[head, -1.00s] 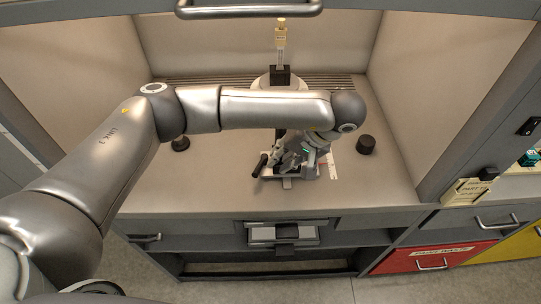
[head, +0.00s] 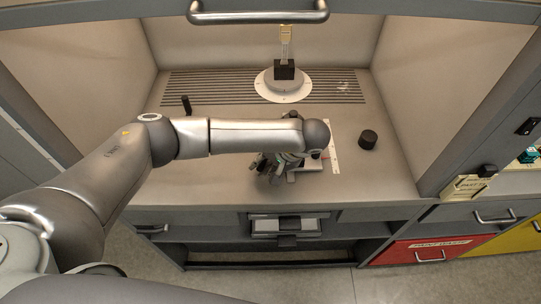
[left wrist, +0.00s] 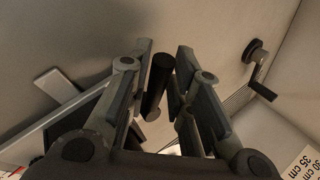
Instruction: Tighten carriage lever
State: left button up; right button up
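The carriage lever shows in the left wrist view as a black cylindrical handle (left wrist: 154,92) standing between the two fingers of my left gripper (left wrist: 163,62). The fingers are apart, and a gap shows between the handle and the right finger; contact on the left side is unclear. In the head view my left gripper (head: 269,172) is low over the front of the carriage (head: 309,165) inside the bench enclosure, and it hides the lever there. My right gripper is not in view.
A black upright handle (head: 186,105) stands at the back left. A black knob (head: 368,139) is at the right. A white round base with a black block (head: 284,71) stands at the back. The bench's front left surface (head: 160,195) is clear.

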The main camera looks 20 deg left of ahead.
pick_arm(q)
jog(key=shift+a+f, duration=0.25)
jog(key=shift+f, duration=0.15)
grip_shut()
jog(key=shift+w+a+m+t+h+b, duration=0.15)
jog(key=shift+a+m+t, duration=0.3)
jog(key=shift+m, duration=0.45)
jog(key=shift+w+a+m+t+h+b, duration=0.15)
jog(key=shift+a+m+t, duration=0.3)
jog(key=shift+m, duration=0.45)
jog(key=shift+d, duration=0.1)
